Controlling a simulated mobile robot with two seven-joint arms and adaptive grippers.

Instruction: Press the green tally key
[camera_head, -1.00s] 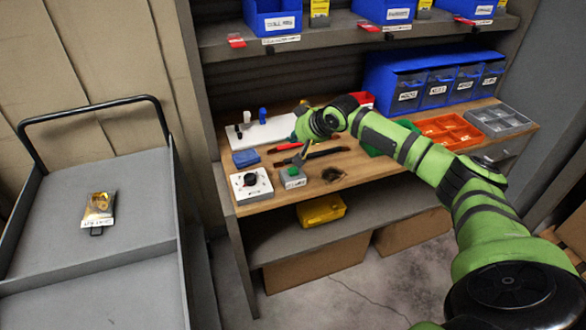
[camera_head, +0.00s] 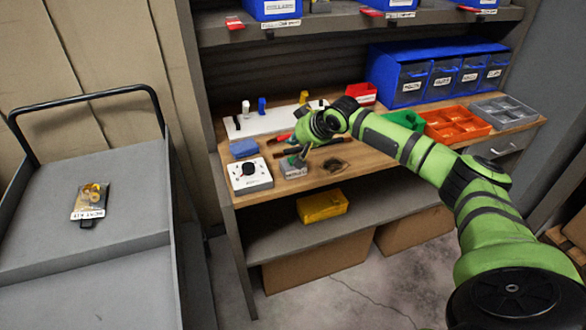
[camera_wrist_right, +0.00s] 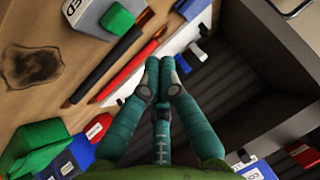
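The green tally key (camera_wrist_right: 117,20) is a small green block on top of a grey labelled box (camera_head: 293,168). The box stands near the front edge of the wooden bench. My left gripper is out of view.
A white box with a black knob (camera_head: 250,181) and a blue block (camera_head: 243,148) are left of the grey box. Red and black pens (camera_wrist_right: 125,72) lie behind it. A white pegged board (camera_head: 240,128) is at the back. A grey cart (camera_head: 120,225) stands left.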

